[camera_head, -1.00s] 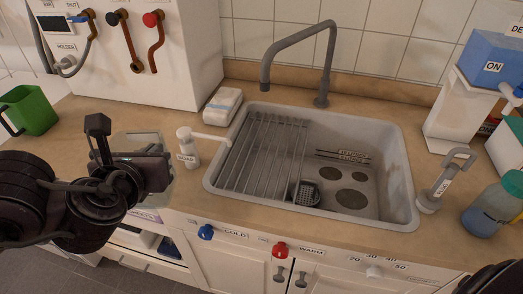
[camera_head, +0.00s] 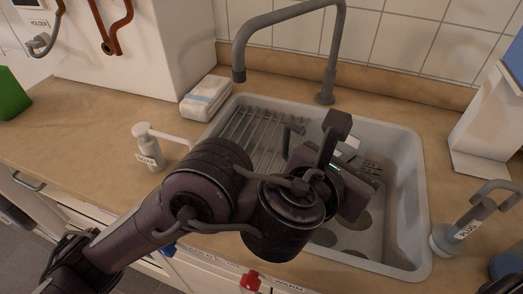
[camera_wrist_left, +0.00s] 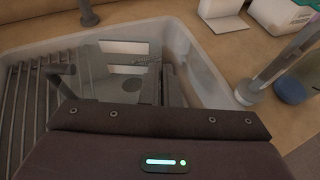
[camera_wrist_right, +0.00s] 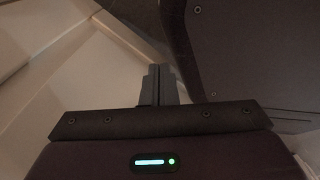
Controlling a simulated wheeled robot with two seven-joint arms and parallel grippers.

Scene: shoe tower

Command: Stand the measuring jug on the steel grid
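The clear measuring jug (camera_wrist_left: 115,88) shows in the left wrist view between the steel grid and my fingers; its outline is faint. In the head view my left arm hides most of it, with a pale part (camera_head: 347,143) showing behind the gripper. My left gripper (camera_wrist_left: 160,85) has its fingers close together at the jug's side, above the sink. The steel grid (camera_head: 245,128) lies across the sink's left part, left of the gripper; its bars also show in the left wrist view (camera_wrist_left: 22,95). My right gripper (camera_wrist_right: 158,82) is shut and empty, low by the cabinet front.
The grey sink (camera_head: 412,200) has a tall tap (camera_head: 328,65) behind it. The left counter is largely free.

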